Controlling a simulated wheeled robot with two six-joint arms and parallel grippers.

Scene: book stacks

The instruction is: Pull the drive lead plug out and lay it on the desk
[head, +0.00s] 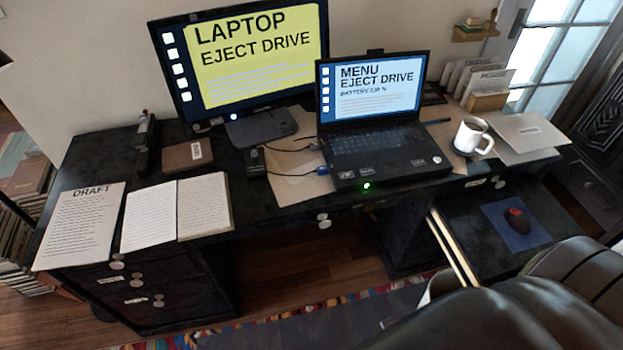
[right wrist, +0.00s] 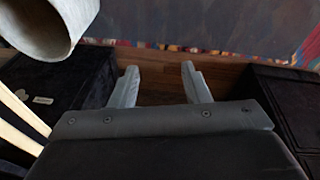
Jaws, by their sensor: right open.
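The black laptop (head: 385,160) stands open on the dark desk (head: 290,212). A small blue plug (head: 323,170) sits at the laptop's left side, and a thin dark lead runs from it toward a small black box (head: 255,161), which looks like the drive. The plug appears to be in the laptop's side, but it is too small to be sure. My right gripper (right wrist: 160,72) shows in the right wrist view, open and empty, above the wooden floor and away from the plug. My left gripper is in neither view.
A monitor (head: 245,60) stands behind. A white mug (head: 473,138) is right of the laptop. An open notebook (head: 177,210) and a draft sheet (head: 80,225) lie at left. A pull-out tray (head: 470,220) holds a mouse (head: 516,220).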

